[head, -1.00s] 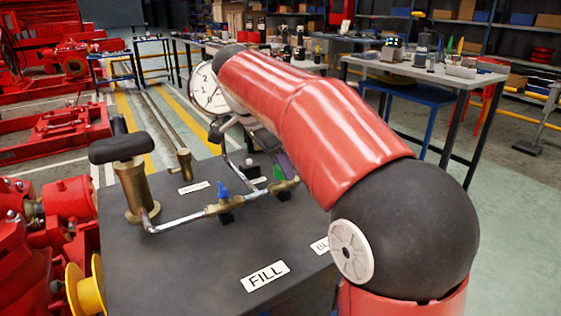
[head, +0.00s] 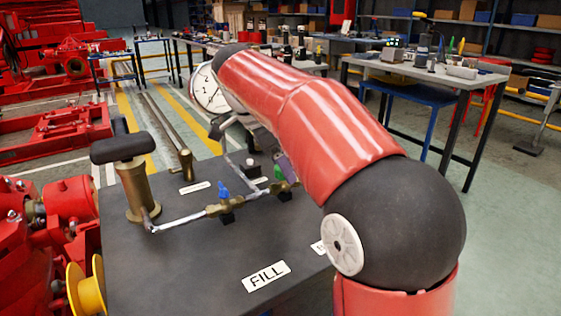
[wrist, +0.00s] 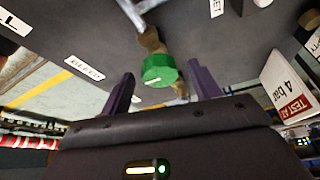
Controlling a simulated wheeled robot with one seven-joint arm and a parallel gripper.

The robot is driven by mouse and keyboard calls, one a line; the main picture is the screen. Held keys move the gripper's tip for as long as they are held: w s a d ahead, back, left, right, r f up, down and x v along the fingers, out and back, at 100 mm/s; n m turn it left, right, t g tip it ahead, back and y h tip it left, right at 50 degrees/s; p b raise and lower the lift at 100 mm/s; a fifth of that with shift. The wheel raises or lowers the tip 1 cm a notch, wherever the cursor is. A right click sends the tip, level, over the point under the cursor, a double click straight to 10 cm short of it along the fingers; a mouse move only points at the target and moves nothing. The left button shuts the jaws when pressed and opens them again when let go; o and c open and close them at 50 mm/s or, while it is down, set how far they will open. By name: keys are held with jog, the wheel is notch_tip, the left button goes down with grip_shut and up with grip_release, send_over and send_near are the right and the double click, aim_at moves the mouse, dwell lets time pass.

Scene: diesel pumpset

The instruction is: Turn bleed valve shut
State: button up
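A green valve knob (wrist: 160,70) on a brass fitting lies between and just beyond my fingertips in the wrist view. A label reading BLEED (wrist: 85,67) is to its left. My gripper (wrist: 161,88) is open, with one purple finger on each side of the knob and a visible gap on both sides. I cannot tell whether the fingers reach around it. My arm hides part of the fitting in the head view.
A blue-handled valve (head: 223,192) sits on the same pipe to the left. A hand pump (head: 133,178) stands at the bench's left, and a dial gauge (head: 208,90) behind. A FILL label (head: 266,276) lies on clear bench top (head: 190,265). A TEST AT 4 bar sign (wrist: 290,87) is at right.

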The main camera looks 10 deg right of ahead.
jog(key=shift+r, duration=0.1)
jog(key=v, duration=0.7)
jog(key=shift+a+r, duration=0.2)
jog(key=shift+r, duration=0.05)
